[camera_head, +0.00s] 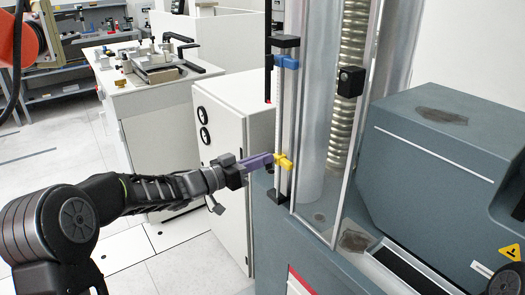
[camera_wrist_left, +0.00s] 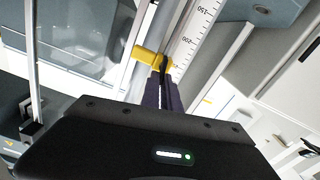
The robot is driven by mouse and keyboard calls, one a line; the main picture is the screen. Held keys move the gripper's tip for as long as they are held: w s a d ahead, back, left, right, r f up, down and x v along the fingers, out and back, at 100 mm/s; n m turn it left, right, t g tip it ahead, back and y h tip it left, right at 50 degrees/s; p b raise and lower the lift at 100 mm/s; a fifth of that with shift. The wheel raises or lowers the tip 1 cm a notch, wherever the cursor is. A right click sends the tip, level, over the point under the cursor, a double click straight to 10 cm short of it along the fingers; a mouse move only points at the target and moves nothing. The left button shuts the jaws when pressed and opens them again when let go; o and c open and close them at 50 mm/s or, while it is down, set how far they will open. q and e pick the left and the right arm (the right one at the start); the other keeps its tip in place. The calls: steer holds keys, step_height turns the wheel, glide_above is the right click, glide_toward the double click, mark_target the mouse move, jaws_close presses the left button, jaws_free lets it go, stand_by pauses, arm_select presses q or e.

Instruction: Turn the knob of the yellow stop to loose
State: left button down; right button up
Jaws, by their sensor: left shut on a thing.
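The yellow stop (camera_head: 285,161) sits low on the vertical rod at the left edge of the testing machine. My left gripper (camera_head: 268,160) reaches it from the left, with its purple fingers closed at the stop's knob. In the left wrist view, the yellow stop (camera_wrist_left: 148,56) is just beyond the fingertips (camera_wrist_left: 164,77), and the black knob (camera_wrist_left: 166,63) sits between them. The fingers hide part of the knob, and its turned position cannot be told. My right gripper is not in view.
A blue stop (camera_head: 287,62) is higher on the same rod. A ruled scale (camera_wrist_left: 195,38) runs beside the rod. The machine's clear guard (camera_head: 318,190) stands just right of the stop. A white cabinet (camera_head: 228,130) stands behind my left gripper.

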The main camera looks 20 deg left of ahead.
arm_select(q)
steer(key=shift+w+a+f+n+p, duration=0.15)
steer(key=shift+a+f+n+p, duration=0.1)
steer(key=shift+n+p, duration=2.25)
steer(key=shift+w+a+f+n+p, duration=0.15)
steer(key=shift+f+n+p, duration=0.1)
steer(key=shift+n+p, duration=2.3)
steer(key=shift+w+a+f+n+p, duration=0.15)
steer(key=shift+f+n+p, duration=0.1)
steer(key=shift+n+p, duration=2.25)
steer(key=shift+n+b, duration=0.3)
steer(key=shift+n, duration=0.05)
steer(key=c, duration=1.6)
jaws_free()
steer(key=shift+f, duration=0.1)
